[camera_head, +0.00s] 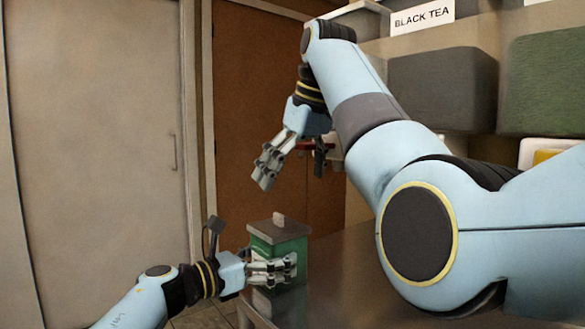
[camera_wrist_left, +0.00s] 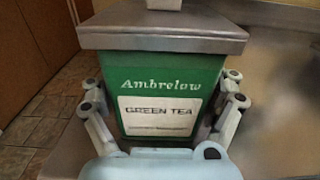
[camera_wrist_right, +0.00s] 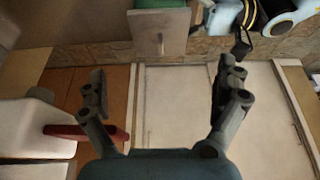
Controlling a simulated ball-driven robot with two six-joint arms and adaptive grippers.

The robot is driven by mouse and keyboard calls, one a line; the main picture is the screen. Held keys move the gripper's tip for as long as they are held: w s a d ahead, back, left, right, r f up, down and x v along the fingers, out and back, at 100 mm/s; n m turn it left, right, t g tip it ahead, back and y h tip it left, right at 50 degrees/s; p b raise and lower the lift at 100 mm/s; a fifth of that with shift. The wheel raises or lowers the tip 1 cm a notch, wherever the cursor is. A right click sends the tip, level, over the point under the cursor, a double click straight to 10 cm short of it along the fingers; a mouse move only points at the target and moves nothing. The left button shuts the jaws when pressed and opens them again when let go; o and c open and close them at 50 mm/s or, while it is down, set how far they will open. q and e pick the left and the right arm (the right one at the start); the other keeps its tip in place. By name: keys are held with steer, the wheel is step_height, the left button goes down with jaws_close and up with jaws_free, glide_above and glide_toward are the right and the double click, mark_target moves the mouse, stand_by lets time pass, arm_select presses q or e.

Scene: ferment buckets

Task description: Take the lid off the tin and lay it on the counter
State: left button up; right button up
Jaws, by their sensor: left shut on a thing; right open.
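The tin (camera_head: 283,243) is a green box labelled "GREEN TEA" at the counter's near left corner. Its green body also fills the middle of the left wrist view (camera_wrist_left: 166,80). The grey lid (camera_wrist_left: 160,32) with a raised knob sits on top of the tin; the right wrist view shows it from above (camera_wrist_right: 174,34). My left gripper (camera_head: 290,266) is shut around the tin's body, one finger on each side, below the lid. My right gripper (camera_head: 292,166) is open and empty, above the tin and apart from it. The counter (camera_head: 345,270) is grey and glossy.
Dark and green boxes (camera_head: 443,88) stand on a shelf with a "BLACK TEA" sign (camera_head: 424,17) at the upper right. A white container (camera_wrist_right: 38,125) and a red item (camera_wrist_right: 85,132) show in the right wrist view. The counter right of the tin is clear in the left wrist view.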

mark_target(282, 215)
steer(key=x, duration=1)
steer(key=shift+f, duration=0.1)
steer(key=c, duration=1.2)
steer(key=shift+a+r, duration=0.1)
steer(key=shift+r, duration=1)
steer(key=shift+r, duration=2)
arm_select(q)
steer(key=o, duration=1.5)
